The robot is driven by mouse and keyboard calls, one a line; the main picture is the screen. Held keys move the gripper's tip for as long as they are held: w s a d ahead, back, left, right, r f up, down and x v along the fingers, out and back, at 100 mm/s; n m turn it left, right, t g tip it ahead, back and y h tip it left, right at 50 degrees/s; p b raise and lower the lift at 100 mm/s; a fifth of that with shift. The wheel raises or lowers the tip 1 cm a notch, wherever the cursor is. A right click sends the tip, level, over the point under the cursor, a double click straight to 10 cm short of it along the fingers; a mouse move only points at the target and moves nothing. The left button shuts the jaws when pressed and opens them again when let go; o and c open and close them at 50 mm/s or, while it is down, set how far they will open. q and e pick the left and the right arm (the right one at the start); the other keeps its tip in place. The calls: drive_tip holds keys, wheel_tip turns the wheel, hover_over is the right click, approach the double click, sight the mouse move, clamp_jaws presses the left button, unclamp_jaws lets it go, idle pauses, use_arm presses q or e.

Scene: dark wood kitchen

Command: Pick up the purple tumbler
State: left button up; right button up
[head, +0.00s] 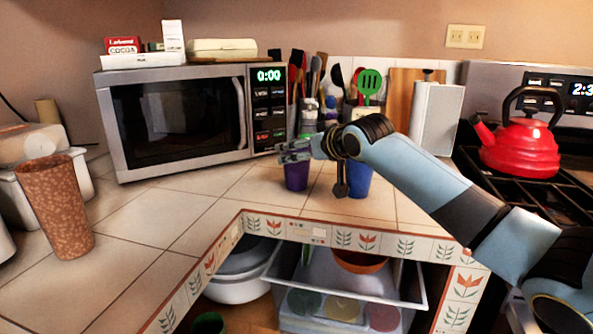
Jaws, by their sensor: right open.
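The purple tumbler (297,177) stands upright on the tiled counter, right of the microwave and near the counter's inner corner edge. My right gripper (304,160) reaches in from the right and is open. Its fingers overlap the tumbler's upper part in the picture and hide its rim. I cannot tell whether they touch it. Nothing shows held in the gripper. A blue tumbler (359,182) stands just to the right, partly hidden behind my right gripper and arm. My left gripper is not in view.
A microwave (180,118) stands behind left, with boxes on top. Several utensils, including a green spatula (370,82), stand behind the tumblers. A brown patterned cup (57,205) is at left, a red kettle (520,146) on the stove at right. The counter's left middle is clear.

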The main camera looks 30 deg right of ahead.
drive_tip(key=x, duration=0.4)
drive_tip(key=shift+a, duration=0.25)
drive_tip(key=shift+s, duration=0.1)
drive_tip(key=c, duration=1.2)
